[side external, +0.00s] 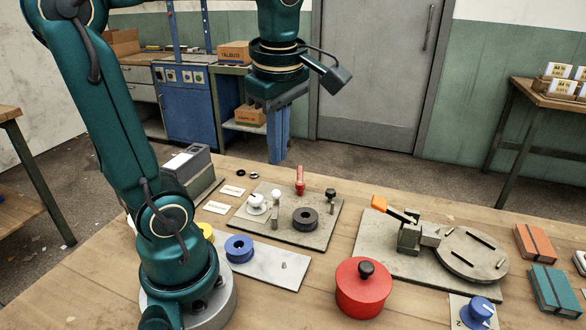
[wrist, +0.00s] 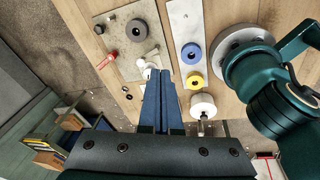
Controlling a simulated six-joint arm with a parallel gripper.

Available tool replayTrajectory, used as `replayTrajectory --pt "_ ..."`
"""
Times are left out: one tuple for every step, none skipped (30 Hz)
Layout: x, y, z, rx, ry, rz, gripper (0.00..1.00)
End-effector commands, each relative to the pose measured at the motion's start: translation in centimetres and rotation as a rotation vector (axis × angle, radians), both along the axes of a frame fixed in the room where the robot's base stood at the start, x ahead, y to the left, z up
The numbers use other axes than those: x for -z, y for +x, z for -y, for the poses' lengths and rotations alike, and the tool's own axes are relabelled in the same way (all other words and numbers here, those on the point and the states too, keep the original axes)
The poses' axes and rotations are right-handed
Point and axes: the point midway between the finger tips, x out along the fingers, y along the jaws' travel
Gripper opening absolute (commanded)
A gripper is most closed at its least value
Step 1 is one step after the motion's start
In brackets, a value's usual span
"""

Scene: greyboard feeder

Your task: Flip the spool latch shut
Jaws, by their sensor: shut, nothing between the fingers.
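A grey board (side external: 325,232) on the table bears a dark grey spool (side external: 305,219), a red lever (side external: 299,180) standing upright at its back edge, a black knob (side external: 331,194) and a white knob (side external: 257,203). I cannot tell for sure which part is the spool latch; the red lever looks the likeliest. The wrist view also shows the red lever (wrist: 106,61) and the dark spool (wrist: 137,30). My gripper (side external: 278,161) points down with its blue fingers shut and empty. It hangs in the air above the board's back side, apart from everything.
A pale plate (side external: 265,270) with a blue spool (side external: 239,248) lies in front. Right of the board are a red lidded pot (side external: 362,290) and a base plate (side external: 400,265) with an orange-handled clamp (side external: 390,208). A grey box (side external: 187,168) stands at the left.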

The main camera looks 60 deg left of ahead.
Motion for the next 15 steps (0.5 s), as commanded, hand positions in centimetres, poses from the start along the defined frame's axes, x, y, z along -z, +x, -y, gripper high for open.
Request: replayTrajectory --pt "0.0 0.4 -1.1 -0.134 0.000 -0.022 0.00" --pt "0.0 0.5 -1.7 -0.216 0.002 -0.033 0.00" --pt "0.0 0.7 -2.6 -0.320 0.007 -0.049 0.00" --pt "0.1 0.8 -3.2 -0.393 0.011 -0.060 0.00" --pt "0.2 0.9 -3.9 -0.463 0.015 -0.072 0.00" --pt "0.3 1.1 -4.7 -0.549 0.023 -0.087 0.00" --pt "0.5 1.1 -5.3 -0.607 0.030 -0.100 0.00" --pt "0.6 1.2 -5.9 -0.657 0.034 -0.112 0.00" --pt "0.9 1.2 -6.6 -0.715 0.039 -0.129 0.00" --pt "1.1 1.3 -7.2 -0.751 0.043 -0.140 0.00" --pt "1.3 1.3 -7.6 -0.776 0.046 -0.151 0.00" --pt "1.7 1.3 -8.2 -0.800 0.047 -0.168 0.00" --pt "1.9 1.3 -8.6 -0.812 0.048 -0.178 0.00" --pt "2.2 1.4 -9.0 -0.823 0.046 -0.187 0.00" --pt "2.5 1.3 -9.4 -0.834 0.045 -0.199 0.00"
